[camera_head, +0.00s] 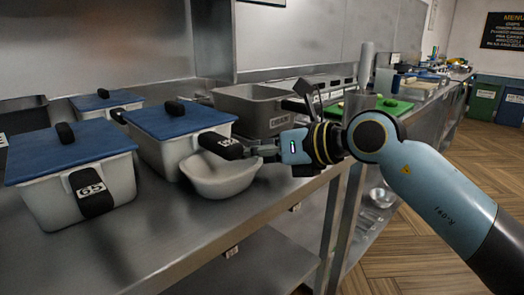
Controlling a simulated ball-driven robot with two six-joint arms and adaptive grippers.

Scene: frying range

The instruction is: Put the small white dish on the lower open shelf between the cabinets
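The small white dish (220,180) is on the steel counter, in front of a white pot with a blue lid. My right gripper (262,151) reaches in from the right and is at the dish's far right rim. Its fingertips are small and dark against the pot, so I cannot tell whether they are closed on the rim. A lower open shelf (255,265) shows below the counter's front edge. Another low shelf (366,222) with metal bowls is further right. My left gripper is not in view.
White pots with blue lids (75,155) (178,118) crowd the left of the counter. A grey steel basin (250,105) and a green board (385,108) stand behind my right arm. The counter's front left (120,245) is clear.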

